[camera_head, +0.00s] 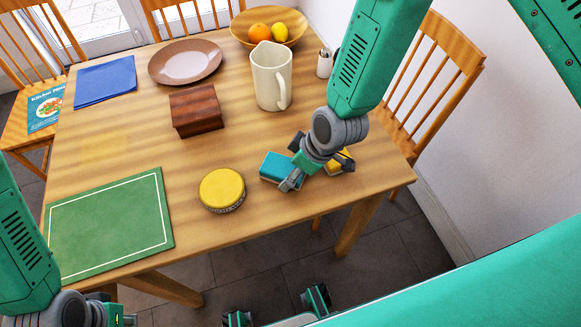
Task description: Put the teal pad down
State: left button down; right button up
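The teal pad (276,166), a small block with a pale lower edge, is near the table's front right. My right gripper (299,168), on the arm coming down from the upper right, is at its right side, and a finger overlaps the pad's edge. The gripper hides part of the pad, so I cannot tell whether it grips it or whether the pad touches the table. My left gripper (114,317) is at the bottom left edge, partly cut off, away from the pad; its opening is unclear.
A yellow block (338,161) lies partly hidden by the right gripper. A yellow-lidded tin (222,188), green mat (108,222), wooden box (195,108) and white pitcher (270,77) stand on the table (232,140). Bare wood lies between the tin and box.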

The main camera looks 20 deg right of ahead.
jog(key=shift+a+r, duration=0.1)
jog(key=shift+a, duration=0.6)
jog(key=shift+a+r, duration=0.15)
jog(key=shift+r, duration=0.1)
jog(key=shift+p+v, duration=0.6)
jog(key=shift+v, duration=5.25)
jog(key=s+d+f+m, duration=0.1)
jog(key=s+f, duration=0.1)
jog(key=s+d+f+m+h, duration=0.1)
jog(key=s+d+f, duration=0.1)
jog(key=s+f, duration=0.1)
jog(key=s+d+f+m+g, duration=0.1)
jog(key=s+d+f, duration=0.1)
jog(key=f, duration=0.1)
jog(key=shift+s+d+f+m, duration=0.15)
jog(key=shift+s+d+m, duration=0.1)
jog(key=shift+m, duration=0.15)
pick_arm(q)
jog(key=shift+a+f+b, duration=0.2)
jog(key=shift+f+b, duration=0.55)
jog(key=shift+b, duration=0.55)
pick_arm(e)
jog(key=s+d+f+m+g+h, duration=0.1)
jog(key=s+d+f+m+h, duration=0.1)
jog(key=s+d+f+m, duration=0.3)
jog(key=shift+s+d+f, duration=1.25)
jog(key=shift+s+f, duration=0.9)
jog(key=shift+s, duration=0.75)
